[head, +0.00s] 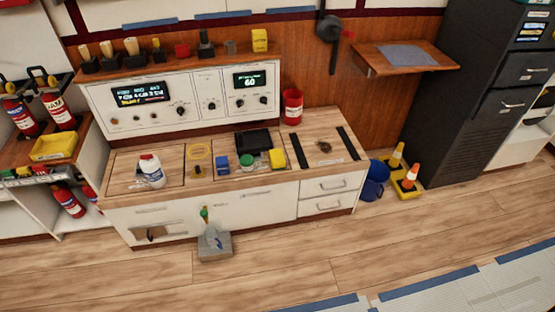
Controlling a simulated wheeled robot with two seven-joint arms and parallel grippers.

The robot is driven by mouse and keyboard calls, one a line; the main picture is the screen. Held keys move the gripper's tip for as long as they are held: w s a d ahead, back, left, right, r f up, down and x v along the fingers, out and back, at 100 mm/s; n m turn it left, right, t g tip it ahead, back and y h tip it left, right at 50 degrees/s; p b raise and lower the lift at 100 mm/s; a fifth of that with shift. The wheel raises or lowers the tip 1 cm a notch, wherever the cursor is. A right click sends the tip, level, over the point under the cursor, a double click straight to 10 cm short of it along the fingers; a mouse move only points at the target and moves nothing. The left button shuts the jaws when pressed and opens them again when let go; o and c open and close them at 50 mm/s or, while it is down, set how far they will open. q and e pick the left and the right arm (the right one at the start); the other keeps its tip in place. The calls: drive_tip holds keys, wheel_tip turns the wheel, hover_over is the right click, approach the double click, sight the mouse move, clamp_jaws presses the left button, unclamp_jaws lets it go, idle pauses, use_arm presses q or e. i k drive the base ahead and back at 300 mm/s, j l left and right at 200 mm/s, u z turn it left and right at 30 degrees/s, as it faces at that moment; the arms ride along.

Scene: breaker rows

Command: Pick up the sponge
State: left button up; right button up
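A small yellow block (277,158) lies on the wooden counter (324,121), right of a green-lidded item; it looks like the sponge, but is too small to be sure. Another yellow block (260,40) stands on top of the control panel at its right end. A small blue block (221,164) is also on the counter. Neither of my grippers shows in the head view, and nothing is seen touching these blocks.
A white bottle (152,170), a black tray (252,141) and a red cup (292,106) stand on the counter. A grey box (214,242) is on the floor in front. Traffic cones (408,179) stand at the right. The wooden floor before the counter is mostly clear.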

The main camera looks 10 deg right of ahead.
sight(278, 161)
drive_tip(key=i+l+u, duration=0.2)
drive_tip(key=l, duration=0.2)
drive_tip(key=i+l+u, duration=0.2)
drive_tip(key=l, duration=0.25)
drive_tip(key=i+l+u, duration=0.15)
drive_tip(key=l, duration=0.35)
drive_tip(key=i+l+u, duration=0.2)
drive_tip(key=l, duration=0.3)
drive_tip(key=i+l+u, duration=0.2)
drive_tip(key=l, duration=0.3)
drive_tip(key=l+u, duration=0.2)
drive_tip(key=l, duration=0.35)
